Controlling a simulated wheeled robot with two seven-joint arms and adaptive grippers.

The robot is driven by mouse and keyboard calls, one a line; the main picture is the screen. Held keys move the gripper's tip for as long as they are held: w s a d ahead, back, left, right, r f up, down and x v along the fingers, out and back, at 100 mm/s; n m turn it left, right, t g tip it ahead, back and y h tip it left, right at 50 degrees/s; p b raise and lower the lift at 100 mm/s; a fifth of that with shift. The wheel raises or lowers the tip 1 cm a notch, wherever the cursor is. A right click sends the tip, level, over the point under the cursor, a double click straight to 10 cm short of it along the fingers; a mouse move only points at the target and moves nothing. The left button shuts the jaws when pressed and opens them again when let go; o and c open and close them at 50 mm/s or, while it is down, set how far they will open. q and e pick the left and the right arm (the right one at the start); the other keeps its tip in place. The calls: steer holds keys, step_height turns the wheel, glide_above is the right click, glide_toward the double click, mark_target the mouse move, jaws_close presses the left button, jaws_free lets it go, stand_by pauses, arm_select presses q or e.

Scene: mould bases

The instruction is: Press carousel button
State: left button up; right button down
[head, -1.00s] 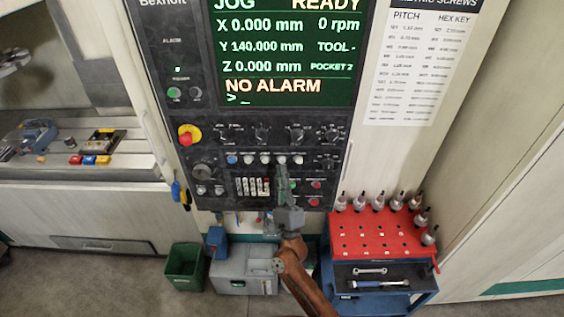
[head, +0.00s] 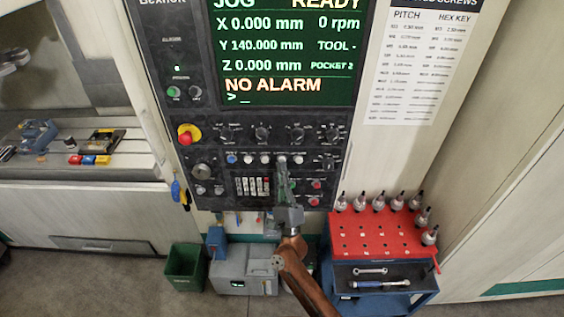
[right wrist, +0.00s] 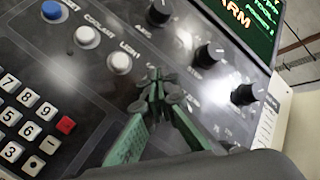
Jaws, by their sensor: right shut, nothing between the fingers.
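The black machine control panel (head: 215,182) stands upright in front of me. A row of round buttons crosses it: a blue button (head: 232,159) at the left, then white buttons (head: 249,160). I cannot read a carousel label. In the right wrist view, a blue button (right wrist: 51,10), a white coolant button (right wrist: 87,36) and a white light button (right wrist: 119,62) show. My right gripper (head: 282,162) is shut and empty, its fingertips at the button row, hiding part of it. In the right wrist view its green fingers (right wrist: 160,88) cover the spot beyond the light button; I cannot tell if they touch it.
A red emergency stop (head: 186,138) on a yellow ring sits at the panel's left. Below the row are a keypad (head: 252,186) and red buttons (head: 316,185). A red-topped tool cart (head: 375,235) stands lower right, a green bin (head: 184,267) lower left.

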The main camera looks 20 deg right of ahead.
steer(key=shift+w+d, duration=0.15)
steer(key=shift+w, duration=0.2)
stand_by(0.6)
steer(key=shift+s, duration=0.15)
steer(key=shift+s+a, duration=0.2)
steer(key=shift+s, duration=0.45)
steer(key=s, duration=0.1)
steer(key=s+a, duration=0.1)
steer(key=s, duration=0.2)
steer(key=shift+s+a+p, duration=0.25)
steer(key=shift+s+p, duration=0.1)
steer(key=shift+s, duration=0.05)
stand_by(2.4)
